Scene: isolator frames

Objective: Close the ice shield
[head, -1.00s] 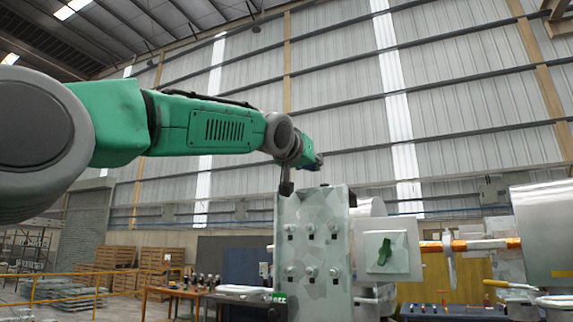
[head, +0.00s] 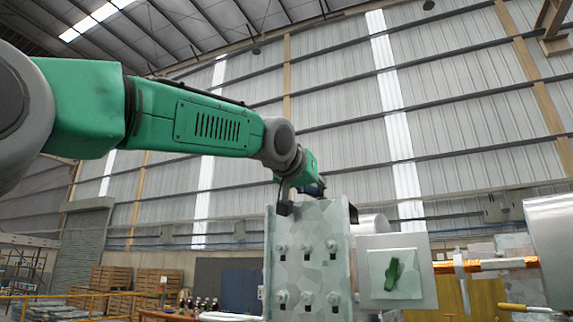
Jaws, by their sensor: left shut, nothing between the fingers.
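The ice shield appears to be the pale, mottled upright panel (head: 310,260) with rows of round knobs, right of centre in the head view. Its lower end is cut off by the frame. My left gripper (head: 285,207) is shut and empty at the panel's upper left corner. Its dark fingertips overlap the top edge, and I cannot tell whether they touch it. My left arm reaches in from the left above the panel. My right gripper is not in view.
Right of the panel is a square plate with a green handle (head: 393,273). Further right are an orange-wrapped bar (head: 490,264) and a large metal cylinder (head: 556,240). Wooden pallets (head: 115,280) and a yellow railing (head: 60,299) stand far back at left.

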